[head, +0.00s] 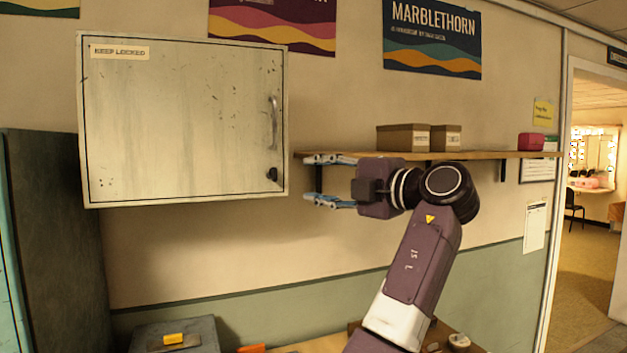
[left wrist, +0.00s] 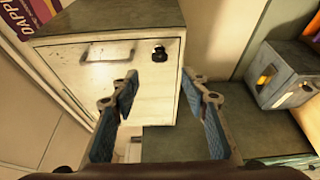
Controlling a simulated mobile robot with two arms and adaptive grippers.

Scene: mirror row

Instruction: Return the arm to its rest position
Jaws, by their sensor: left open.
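My left arm rises from the lower middle of the head view. Its gripper (head: 316,180) is open and empty, its blue-padded fingers pointing left, just right of a pale wall cabinet (head: 180,120). In the left wrist view the open fingers (left wrist: 165,95) have nothing between them, and the cabinet (left wrist: 125,75) shows beyond them. The cabinet door is shut, with a metal handle (head: 273,122) and a dark lock piece (head: 272,174) apart from the fingers. My right gripper is not in view.
A wooden shelf (head: 500,154) passes close by the gripper and carries two cardboard boxes (head: 403,138) and a red box (head: 531,142). A grey case (head: 200,330) with a yellow item (head: 173,339) stands below. A dark locker (head: 55,240) is at left, a doorway at right.

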